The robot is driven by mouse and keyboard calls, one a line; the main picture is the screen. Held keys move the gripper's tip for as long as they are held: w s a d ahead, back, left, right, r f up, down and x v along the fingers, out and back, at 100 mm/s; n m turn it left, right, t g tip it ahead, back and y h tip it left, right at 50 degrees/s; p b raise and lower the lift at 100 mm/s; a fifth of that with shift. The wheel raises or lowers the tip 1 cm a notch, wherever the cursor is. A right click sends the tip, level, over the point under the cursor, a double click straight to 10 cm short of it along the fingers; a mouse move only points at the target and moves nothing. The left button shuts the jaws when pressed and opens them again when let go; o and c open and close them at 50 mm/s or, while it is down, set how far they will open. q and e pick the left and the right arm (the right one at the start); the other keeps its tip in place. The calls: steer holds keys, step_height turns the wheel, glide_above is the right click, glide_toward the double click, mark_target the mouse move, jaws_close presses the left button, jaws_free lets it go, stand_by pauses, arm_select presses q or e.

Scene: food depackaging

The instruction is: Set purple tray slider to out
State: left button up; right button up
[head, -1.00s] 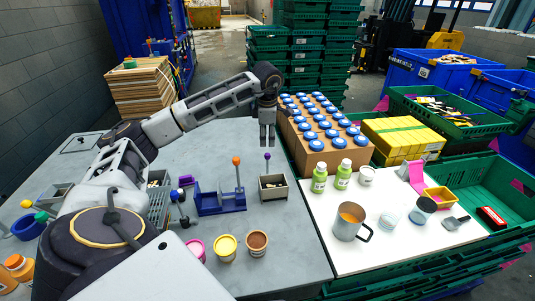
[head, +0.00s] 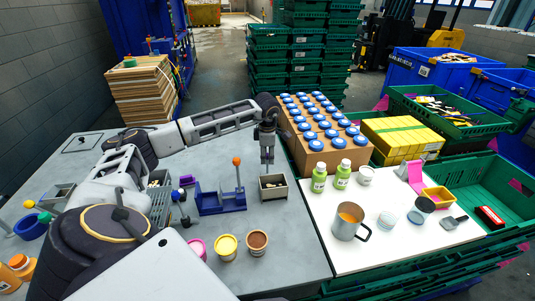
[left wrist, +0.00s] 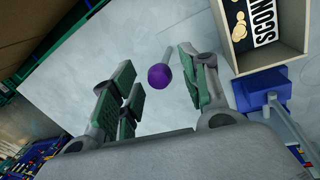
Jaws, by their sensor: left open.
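The purple knob (left wrist: 159,76) sits on a thin pale rod in the left wrist view, between the spread fingers of my left gripper (left wrist: 155,62). In the head view the left gripper (head: 267,160) points down over the small grey tray (head: 273,194) and hides the knob. The gripper is open, and no grip on the knob shows. In the left wrist view the tray (left wrist: 237,58) has a label and small round tan pieces inside, at the upper right. My right gripper is not in view.
A blue fixture (head: 221,203) with an orange-knobbed lever (head: 237,161) stands just left of the tray. A cardboard box of blue-capped items (head: 316,160) stands to the right. Yellow (head: 227,246) and brown (head: 257,242) cups stand nearer. The grey table between is clear.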

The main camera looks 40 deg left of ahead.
arm_select(q)
jaws_close()
stand_by(0.3)
